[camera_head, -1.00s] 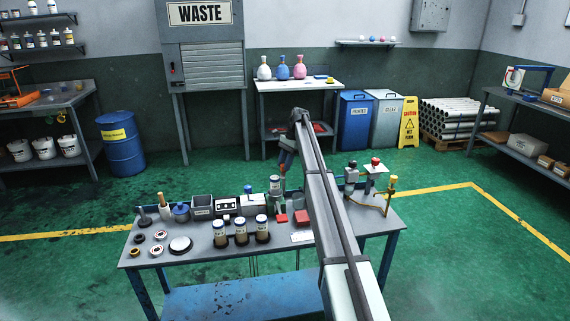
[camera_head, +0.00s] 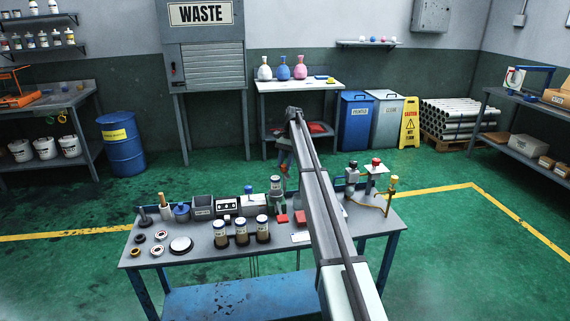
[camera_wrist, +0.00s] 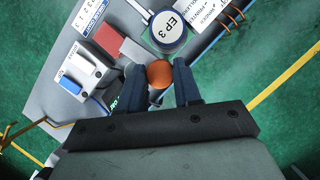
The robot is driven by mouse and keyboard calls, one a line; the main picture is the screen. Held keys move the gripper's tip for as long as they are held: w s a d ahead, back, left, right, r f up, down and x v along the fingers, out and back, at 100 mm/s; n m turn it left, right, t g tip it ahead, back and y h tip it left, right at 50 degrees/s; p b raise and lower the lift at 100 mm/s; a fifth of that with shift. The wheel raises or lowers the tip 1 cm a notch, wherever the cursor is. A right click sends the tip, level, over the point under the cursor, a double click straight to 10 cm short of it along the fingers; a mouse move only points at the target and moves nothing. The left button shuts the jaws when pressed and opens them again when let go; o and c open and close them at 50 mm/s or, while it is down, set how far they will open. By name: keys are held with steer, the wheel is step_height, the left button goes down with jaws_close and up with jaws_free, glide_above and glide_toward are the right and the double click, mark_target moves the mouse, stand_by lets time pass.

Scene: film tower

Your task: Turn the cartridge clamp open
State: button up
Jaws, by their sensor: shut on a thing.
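The wrist view shows an orange ball knob (camera_wrist: 159,76) between the two dark blue fingers of my gripper (camera_wrist: 158,67), which are shut on it. The knob looks like the end of the clamp's handle; the handle's shaft is mostly hidden. Just beyond it stands the cartridge (camera_wrist: 171,27), with a round white top marked EP 3 and a blue rim. In the head view the cartridge (camera_head: 276,184) stands upright at the back of the bench, and my gripper (camera_head: 286,172) is just right of it, small and partly hidden by my arm. I cannot tell the clamp's exact angle.
A red block (camera_wrist: 110,37) and a white box with a blue button (camera_wrist: 84,69) lie left of the gripper in the wrist view.

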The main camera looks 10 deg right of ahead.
steer(key=o, duration=1)
steer(key=shift+o, duration=0.2)
steer(key=shift+m, duration=0.3)
steer(key=m, duration=0.2)
steer(key=m+t+y, duration=0.1)
steer(key=m+t, duration=0.1)
steer(key=m, duration=0.1)
steer(key=shift+s+d+m, duration=0.1)
steer(key=shift+s+m, duration=0.15)
steer(key=shift+m, duration=0.05)
steer(key=m+t, duration=0.1)
steer(key=m, duration=0.2)
steer(key=m+t, duration=0.1)
steer(key=m, duration=0.2)
steer(key=shift+s+y, duration=0.2)
steer(key=shift+y, duration=0.2)
steer(key=d+v, duration=0.1)
steer(key=v, duration=1.3)
steer(key=shift+s+d+f+m+t+h, duration=0.25)
steer(key=shift+s+d+f+t+h, duration=0.8)
steer(key=shift+d, duration=2.8)
steer(key=shift+s+d+f+m+t+h, duration=0.4)
steer(key=shift+d+f, duration=1.25)
steer(key=shift+d, duration=2.2)
steer(key=shift+s+d+f+m+t+h, duration=0.1)
steer(key=shift+s+d+f+t+h, duration=0.75)
steer(key=shift+d, duration=3)
